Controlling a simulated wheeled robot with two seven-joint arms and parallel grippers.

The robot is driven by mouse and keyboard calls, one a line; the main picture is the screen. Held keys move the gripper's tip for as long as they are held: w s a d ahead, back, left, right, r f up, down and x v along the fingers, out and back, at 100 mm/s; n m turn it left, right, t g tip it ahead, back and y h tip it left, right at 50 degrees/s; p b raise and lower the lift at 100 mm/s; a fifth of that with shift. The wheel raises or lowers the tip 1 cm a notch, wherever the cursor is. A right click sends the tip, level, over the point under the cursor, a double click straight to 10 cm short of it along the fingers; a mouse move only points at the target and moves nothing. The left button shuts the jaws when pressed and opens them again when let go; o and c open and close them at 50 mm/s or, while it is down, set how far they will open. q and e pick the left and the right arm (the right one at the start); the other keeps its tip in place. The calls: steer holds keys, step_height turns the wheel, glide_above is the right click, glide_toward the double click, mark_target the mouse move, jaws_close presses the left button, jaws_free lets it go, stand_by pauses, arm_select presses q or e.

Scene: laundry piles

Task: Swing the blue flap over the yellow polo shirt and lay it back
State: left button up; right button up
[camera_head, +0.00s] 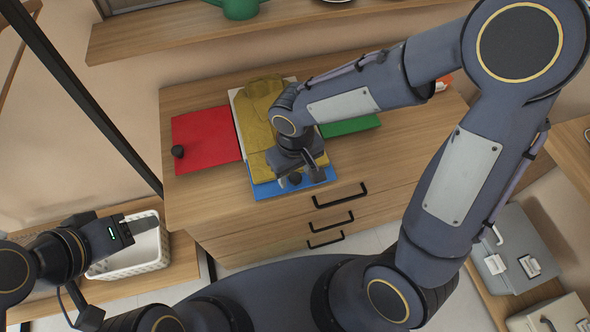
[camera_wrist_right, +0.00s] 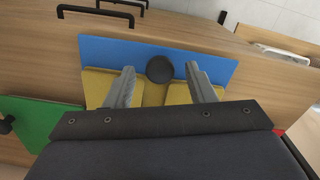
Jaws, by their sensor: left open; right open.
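The yellow polo shirt (camera_head: 258,100) lies on the folding board on the dresser, partly hidden by my right arm. The blue flap (camera_head: 262,189) lies flat at the board's front edge, with shirt fabric over part of it. Its black knob (camera_head: 295,179) stands up near the front. My right gripper (camera_head: 301,180) is open, pointing down at the knob. In the right wrist view, the knob (camera_wrist_right: 159,69) sits between the two spread fingers, with a gap on each side. The blue flap (camera_wrist_right: 215,68) spreads around it. My left gripper (camera_head: 146,222) is open and empty, away from the board.
A red flap (camera_head: 205,138) with a black knob lies left of the shirt, and a green flap (camera_head: 350,126) lies right. Bare dresser top (camera_head: 405,135) is free at right. A white basket (camera_head: 135,258) stands below my left gripper. A shelf (camera_head: 160,34) runs behind.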

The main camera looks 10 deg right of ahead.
steer(key=shift+c, duration=0.3)
jaws_close()
